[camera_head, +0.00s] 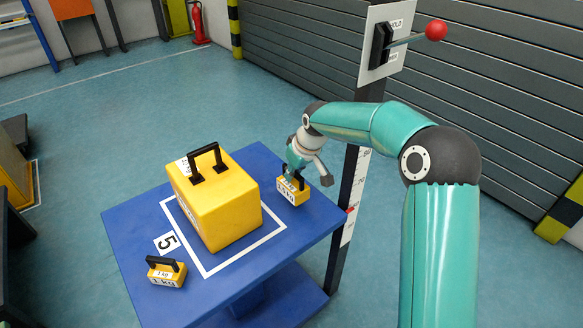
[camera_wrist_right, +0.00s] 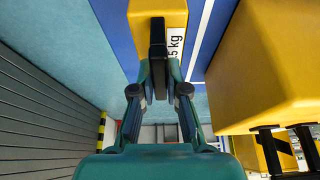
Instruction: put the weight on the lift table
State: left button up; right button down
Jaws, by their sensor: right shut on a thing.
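The blue lift table (camera_head: 145,283) has a white square outline and a "5" label. A large yellow weight (camera_head: 228,215) with a black handle sits on it inside the outline. A small yellow 1 kg weight (camera_head: 166,275) stands near the table's front left. My right gripper (camera_head: 299,176) is shut on the black handle of another small yellow weight (camera_head: 289,194) at the table's right side. In the right wrist view this weight (camera_wrist_right: 143,12) shows a label ending in "5 kg", partly hidden. I cannot tell whether it touches the table. My left gripper is out of view.
A post beside the table carries a scale (camera_head: 354,190) and a lever with a red knob (camera_head: 436,30). A grey slatted gate (camera_head: 300,55) stands behind. A red fire extinguisher (camera_head: 199,24) is far back. The table strip between the 1 kg weight and the large weight is clear.

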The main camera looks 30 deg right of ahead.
aim_at(293, 183)
jog(key=shift+w+d+f+b, duration=0.15)
jog(key=shift+f+b, duration=0.15)
jog(key=shift+f, duration=1.6)
jog(key=c, duration=1.2)
grip_release()
jog(key=shift+f, duration=0.2)
jog(key=shift+s+r, duration=0.15)
jog(key=shift+s, duration=0.05)
jog(key=p+v, duration=0.1)
jog(key=v, duration=1)
jog(key=shift+s+r+p, duration=0.2)
jog(key=shift+r+p, duration=0.15)
